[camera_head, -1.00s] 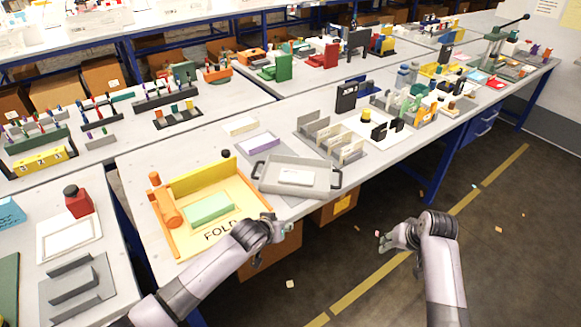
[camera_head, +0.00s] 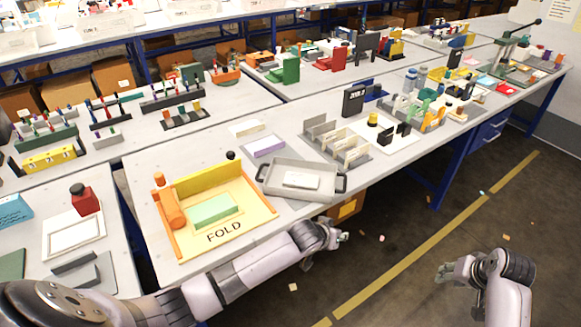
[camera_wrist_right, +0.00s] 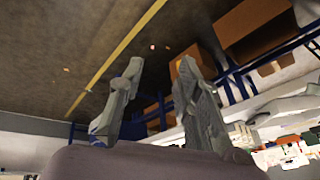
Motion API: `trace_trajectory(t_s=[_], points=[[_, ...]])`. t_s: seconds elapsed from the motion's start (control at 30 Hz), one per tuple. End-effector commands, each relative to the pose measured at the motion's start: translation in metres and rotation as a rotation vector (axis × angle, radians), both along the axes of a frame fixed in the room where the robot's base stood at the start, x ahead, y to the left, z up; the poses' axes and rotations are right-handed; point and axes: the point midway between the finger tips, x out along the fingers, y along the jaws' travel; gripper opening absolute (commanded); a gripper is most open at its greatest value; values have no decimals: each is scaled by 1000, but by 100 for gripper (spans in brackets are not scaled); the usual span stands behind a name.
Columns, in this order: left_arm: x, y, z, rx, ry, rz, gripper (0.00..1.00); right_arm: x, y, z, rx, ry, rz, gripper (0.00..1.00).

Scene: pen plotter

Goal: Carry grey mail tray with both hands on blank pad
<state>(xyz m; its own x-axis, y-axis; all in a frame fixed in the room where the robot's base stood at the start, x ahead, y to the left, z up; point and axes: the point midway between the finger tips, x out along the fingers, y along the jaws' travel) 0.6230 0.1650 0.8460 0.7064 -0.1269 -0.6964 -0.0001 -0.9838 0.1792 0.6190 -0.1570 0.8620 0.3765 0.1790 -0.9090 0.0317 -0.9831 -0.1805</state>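The grey mail tray (camera_head: 327,181) rests on the main table near its front edge, with a dark handle at each end and a white stack (camera_head: 301,180) inside. My left gripper (camera_head: 337,236) is in front of the table edge, below and right of the tray, apart from it; its finger opening is too small to judge. My right gripper (camera_head: 447,271) hangs over the floor, well right of the tray. In the right wrist view its two fingers (camera_wrist_right: 158,88) stand apart with nothing between them. I cannot tell which surface is the blank pad.
A cream FOLD board (camera_head: 253,212) with an orange roller and green block lies left of the tray. A grey slotted holder (camera_head: 318,133) stands behind right. A purple-edged block (camera_head: 263,146) lies behind the tray.

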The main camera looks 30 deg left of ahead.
Motion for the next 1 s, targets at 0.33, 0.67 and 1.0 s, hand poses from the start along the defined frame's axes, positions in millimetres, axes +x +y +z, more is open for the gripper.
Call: trace_trajectory(t_s=[0.33, 0.67, 1.0], points=[[0, 0, 0, 0, 0, 0, 31, -24, -7, 63, 0, -3, 10, 31], [0, 0, 0, 0, 0, 0, 31, -37, -11, 94, 0, 1, 14, 31], [0, 0, 0, 0, 0, 0, 31, -37, -11, 95, 0, 1, 14, 31]])
